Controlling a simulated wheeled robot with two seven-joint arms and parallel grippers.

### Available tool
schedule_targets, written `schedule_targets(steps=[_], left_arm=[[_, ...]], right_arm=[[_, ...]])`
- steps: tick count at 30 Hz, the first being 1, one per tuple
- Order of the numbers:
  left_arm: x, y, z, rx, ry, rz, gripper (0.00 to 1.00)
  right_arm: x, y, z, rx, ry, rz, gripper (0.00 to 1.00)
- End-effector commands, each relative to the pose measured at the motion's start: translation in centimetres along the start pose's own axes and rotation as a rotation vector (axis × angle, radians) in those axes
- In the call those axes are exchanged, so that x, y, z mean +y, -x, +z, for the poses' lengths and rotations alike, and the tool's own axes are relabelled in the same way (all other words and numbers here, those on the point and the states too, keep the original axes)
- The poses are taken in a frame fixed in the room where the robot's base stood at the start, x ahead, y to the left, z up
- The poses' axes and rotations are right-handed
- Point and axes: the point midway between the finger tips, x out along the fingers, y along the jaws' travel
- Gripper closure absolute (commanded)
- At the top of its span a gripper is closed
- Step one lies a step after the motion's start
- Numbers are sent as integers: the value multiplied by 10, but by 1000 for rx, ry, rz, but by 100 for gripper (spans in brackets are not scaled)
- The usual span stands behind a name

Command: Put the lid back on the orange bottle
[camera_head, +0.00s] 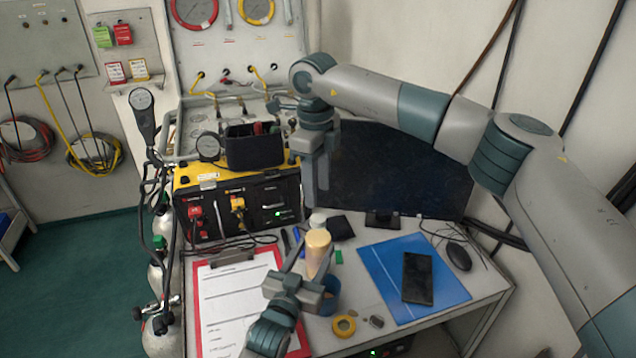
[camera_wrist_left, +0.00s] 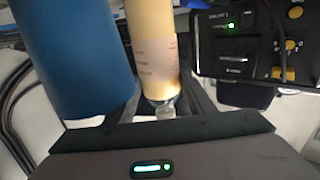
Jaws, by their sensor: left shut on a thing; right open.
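The orange bottle (camera_head: 318,258), a pale orange cylinder, stands roughly upright near the middle of the desk in the head view. My left gripper (camera_head: 305,278) is shut on it from the near left. In the left wrist view the bottle (camera_wrist_left: 155,45) with its printed label lies between my left fingers (camera_wrist_left: 160,100). Its lower part is hidden in the head view, and I cannot tell whether it touches the desk. I cannot clearly make out a separate lid. My right gripper (camera_head: 316,190) points down, open and empty, above and behind the bottle.
A blue cup (camera_head: 328,297) is close beside the bottle; it also shows in the left wrist view (camera_wrist_left: 70,50). A small white container (camera_head: 318,217) stands behind. A red clipboard (camera_head: 205,264), yellow tape roll (camera_head: 344,326), blue folder (camera_head: 447,287) and black-and-yellow case (camera_head: 181,180) surround the spot.

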Motion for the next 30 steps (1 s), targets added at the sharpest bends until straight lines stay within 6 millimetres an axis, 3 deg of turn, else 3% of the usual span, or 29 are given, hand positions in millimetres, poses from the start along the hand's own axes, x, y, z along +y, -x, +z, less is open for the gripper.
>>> schedule_targets(steps=[9,15,30], left_arm=[[0,0,2,-3,0,0,100],[0,0,2,-3,0,0,100],[0,0,2,-3,0,0,100]], right_arm=[[0,4,-1,-14,463,0,57],[0,6,-2,-22,674,-3,57],[1,6,-2,-24,773,-4,57]])
